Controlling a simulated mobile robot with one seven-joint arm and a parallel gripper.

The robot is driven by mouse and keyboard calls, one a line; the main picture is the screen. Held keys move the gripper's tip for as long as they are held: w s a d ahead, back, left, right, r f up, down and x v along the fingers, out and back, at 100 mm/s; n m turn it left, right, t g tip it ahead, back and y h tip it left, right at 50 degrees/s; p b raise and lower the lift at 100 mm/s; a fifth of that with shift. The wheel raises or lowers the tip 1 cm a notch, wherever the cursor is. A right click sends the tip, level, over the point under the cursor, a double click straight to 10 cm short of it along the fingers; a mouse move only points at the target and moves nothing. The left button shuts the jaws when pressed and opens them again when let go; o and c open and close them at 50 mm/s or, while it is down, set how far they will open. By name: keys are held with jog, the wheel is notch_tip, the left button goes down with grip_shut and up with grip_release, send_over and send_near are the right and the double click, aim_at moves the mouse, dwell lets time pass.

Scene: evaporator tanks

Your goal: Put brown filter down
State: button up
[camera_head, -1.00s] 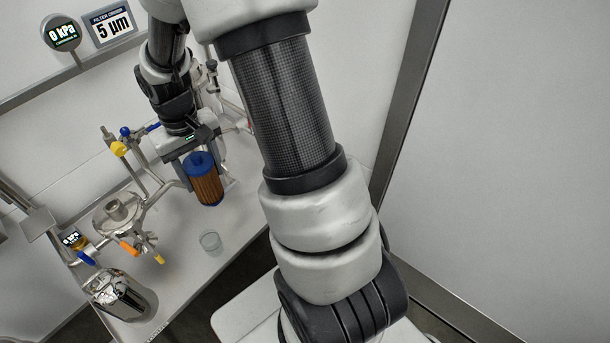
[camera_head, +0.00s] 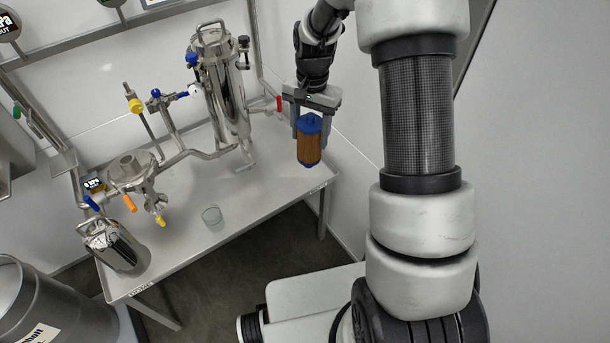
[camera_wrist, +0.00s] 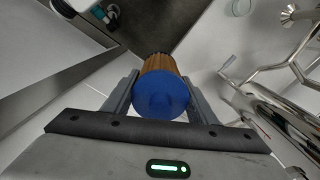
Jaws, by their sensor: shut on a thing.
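The brown filter (camera_head: 309,151) is a pleated brown cylinder with blue end caps. My gripper (camera_head: 308,118) is shut on it near its upper blue cap and holds it upright in the air, in front of the table's right end. In the wrist view the filter (camera_wrist: 161,92) sits between the two grey fingers of my gripper (camera_wrist: 160,97), with its blue cap facing the camera. Whether anything lies directly under the filter is hard to tell.
The steel table (camera_head: 255,205) has free room at its middle and right. A glass beaker (camera_head: 212,217) stands near its front edge. A tall steel filter housing (camera_head: 222,95), valves and pipes stand behind. A steel canister (camera_head: 115,245) stands at the front left.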

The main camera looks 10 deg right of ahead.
jog(key=w+f+m+b, duration=1)
jog(key=w+f+m, duration=0.4)
jog(key=f+m, duration=0.15)
notch_tip(320, 180, down, 9)
jog(key=m+b, duration=0.1)
jog(key=b, duration=0.1)
jog(key=shift+w+a, duration=0.25)
jog(key=shift+a, duration=0.2)
jog(key=shift+f, duration=0.15)
jog(key=o, duration=1.3)
